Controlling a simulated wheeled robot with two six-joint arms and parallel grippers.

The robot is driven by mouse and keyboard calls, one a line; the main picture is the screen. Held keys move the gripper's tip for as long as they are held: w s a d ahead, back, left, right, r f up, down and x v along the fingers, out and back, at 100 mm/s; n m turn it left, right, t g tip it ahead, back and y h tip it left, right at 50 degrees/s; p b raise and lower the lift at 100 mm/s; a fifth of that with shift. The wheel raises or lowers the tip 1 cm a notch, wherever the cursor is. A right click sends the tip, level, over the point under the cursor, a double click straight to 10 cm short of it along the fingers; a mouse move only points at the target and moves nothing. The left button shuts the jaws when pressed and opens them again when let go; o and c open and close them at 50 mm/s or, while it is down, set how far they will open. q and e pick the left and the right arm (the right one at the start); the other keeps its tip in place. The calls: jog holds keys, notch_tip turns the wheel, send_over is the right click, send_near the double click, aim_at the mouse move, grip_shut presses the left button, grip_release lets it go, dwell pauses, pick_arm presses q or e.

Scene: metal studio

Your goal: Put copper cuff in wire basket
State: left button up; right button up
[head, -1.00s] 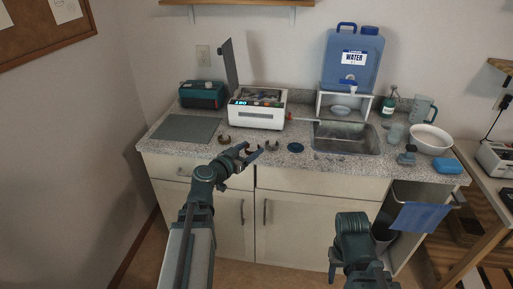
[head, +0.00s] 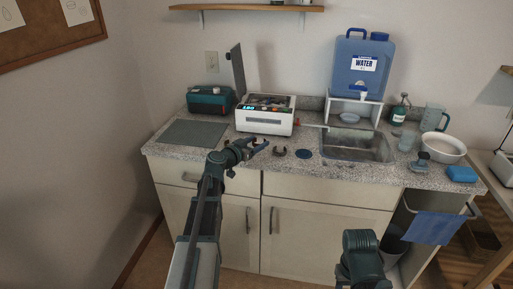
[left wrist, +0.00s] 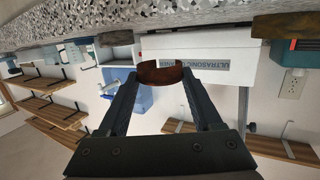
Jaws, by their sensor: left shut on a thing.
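My left gripper (head: 263,145) is over the front of the counter. In the left wrist view its fingers (left wrist: 160,95) are shut on a curved copper-brown cuff (left wrist: 162,75), held at the fingertips. The white ultrasonic cleaner (head: 264,122) stands behind the gripper with its lid (head: 238,70) raised. Its open top looks filled with something metallic; I cannot make out the wire basket clearly. A dark open cuff (head: 279,152) lies on the counter just right of the gripper. My right arm shows at the bottom, but its gripper is out of view.
A grey mat (head: 193,132) and a teal box (head: 210,99) are at the left. A dark blue disc (head: 304,154) lies near the sink (head: 358,145). The blue water jug (head: 360,68) stands on a riser behind the sink. A white bowl (head: 443,148) is at the right.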

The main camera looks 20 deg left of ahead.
pick_arm(q)
jog(key=shift+w+a+f, duration=0.1)
jog(key=shift+w+a, duration=0.3)
jog(key=shift+w, duration=0.4)
jog(key=shift+w+a+f, duration=0.1)
jog(key=shift+w+a, duration=0.25)
jog(key=shift+w, duration=0.4)
jog(key=f+b, duration=0.1)
jog(key=b, duration=0.1)
jog(key=f+b, duration=0.1)
jog(key=f, duration=0.1)
jog(key=shift+w+f+b, duration=0.2)
jog(key=shift+f+b, duration=0.05)
jog(key=shift+b, duration=0.1)
jog(key=shift+f, duration=0.2)
jog(key=o, duration=1.3)
jog(key=shift+o, duration=0.2)
jog(key=shift+r, duration=0.15)
